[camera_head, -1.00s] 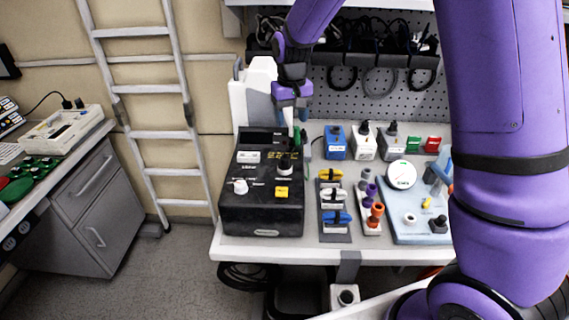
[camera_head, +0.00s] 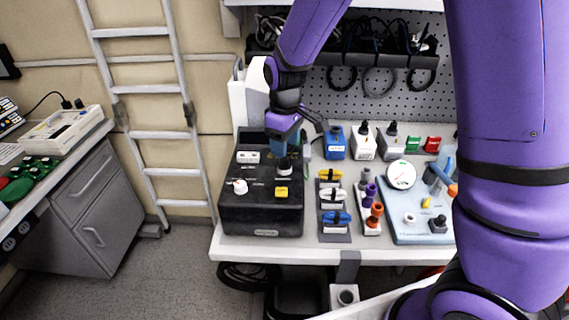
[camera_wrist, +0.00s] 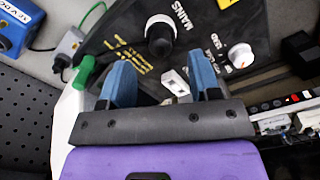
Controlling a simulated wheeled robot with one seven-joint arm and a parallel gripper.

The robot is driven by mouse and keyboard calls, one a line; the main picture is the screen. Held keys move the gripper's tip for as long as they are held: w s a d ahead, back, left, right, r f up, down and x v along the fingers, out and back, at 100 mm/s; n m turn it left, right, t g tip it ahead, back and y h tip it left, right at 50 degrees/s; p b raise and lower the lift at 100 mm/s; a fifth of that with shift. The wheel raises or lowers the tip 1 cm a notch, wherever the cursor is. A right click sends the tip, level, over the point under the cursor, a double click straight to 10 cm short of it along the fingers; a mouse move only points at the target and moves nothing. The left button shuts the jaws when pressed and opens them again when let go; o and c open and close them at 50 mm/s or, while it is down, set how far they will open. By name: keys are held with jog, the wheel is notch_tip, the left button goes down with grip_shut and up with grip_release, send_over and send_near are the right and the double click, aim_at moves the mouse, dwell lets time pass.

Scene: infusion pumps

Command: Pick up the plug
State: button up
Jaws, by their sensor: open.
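My gripper (camera_wrist: 163,85) is open, with its two blue fingers apart over the back part of the black box (camera_head: 262,213). In the head view my gripper (camera_head: 281,150) hangs just above that box. I cannot tell for sure which piece is the plug. A grey connector with a cable (camera_wrist: 70,43) lies beside the box, next to a green piece (camera_wrist: 84,72); both are left of the fingers in the wrist view. A round black piece on a white base (camera_wrist: 160,36), marked MAINS, stands on the panel ahead of the fingers. Nothing is seen held.
A white rocker switch (camera_wrist: 175,82) and a white knob (camera_wrist: 240,55) are on the box. To its right stand a blue box (camera_head: 335,143), white boxes, a rack of coloured clips (camera_head: 334,208) and a pale blue gauge board (camera_head: 410,230). A pegboard (camera_head: 390,100) stands behind.

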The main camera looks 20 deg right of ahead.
aim_at(284, 164)
notch_tip(284, 164, down, 5)
jog(key=shift+a+f, duration=0.1)
dwell(0.3)
jog(key=c, duration=1)
